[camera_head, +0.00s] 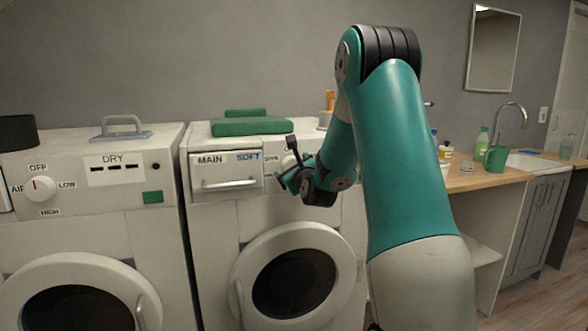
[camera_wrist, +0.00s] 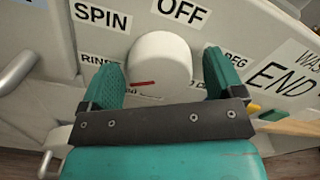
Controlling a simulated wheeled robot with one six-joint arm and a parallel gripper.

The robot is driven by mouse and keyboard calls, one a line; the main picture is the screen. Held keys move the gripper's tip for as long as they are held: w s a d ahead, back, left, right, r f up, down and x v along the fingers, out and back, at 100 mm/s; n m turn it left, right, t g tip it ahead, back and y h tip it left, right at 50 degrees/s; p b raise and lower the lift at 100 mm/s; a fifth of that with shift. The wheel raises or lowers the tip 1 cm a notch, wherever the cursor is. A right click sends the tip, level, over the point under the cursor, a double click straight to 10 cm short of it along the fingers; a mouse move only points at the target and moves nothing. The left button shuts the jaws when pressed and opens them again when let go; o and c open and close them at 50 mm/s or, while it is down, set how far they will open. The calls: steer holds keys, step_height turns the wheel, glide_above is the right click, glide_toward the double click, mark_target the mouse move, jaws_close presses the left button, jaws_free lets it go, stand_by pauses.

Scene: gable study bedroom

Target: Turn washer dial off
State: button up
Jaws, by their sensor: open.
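The washer (camera_head: 212,245) stands in the middle of the head view, with a drawer marked MAIN and SOFT. Its white round dial (camera_wrist: 163,48) fills the middle of the wrist view. OFF is printed above the dial, SPIN and RINSE to its left. A red mark on the dial's lower left side points away from OFF. My gripper (camera_wrist: 161,68) is open, with one green finger on each side of the dial. Whether the fingers touch it I cannot tell. In the head view my gripper (camera_head: 288,178) is at the washer's panel, and my arm hides much of that side.
A dryer (camera_head: 105,225) with its own dial (camera_head: 41,188) stands to the left. A drawer handle (camera_head: 228,183) sticks out left of my gripper. The round washer door (camera_head: 255,250) lies below. A wooden counter (camera_head: 480,178) with bottles and a sink is to the right.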

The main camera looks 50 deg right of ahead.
steer(key=shift+c, duration=0.2)
steer(key=c, duration=0.9)
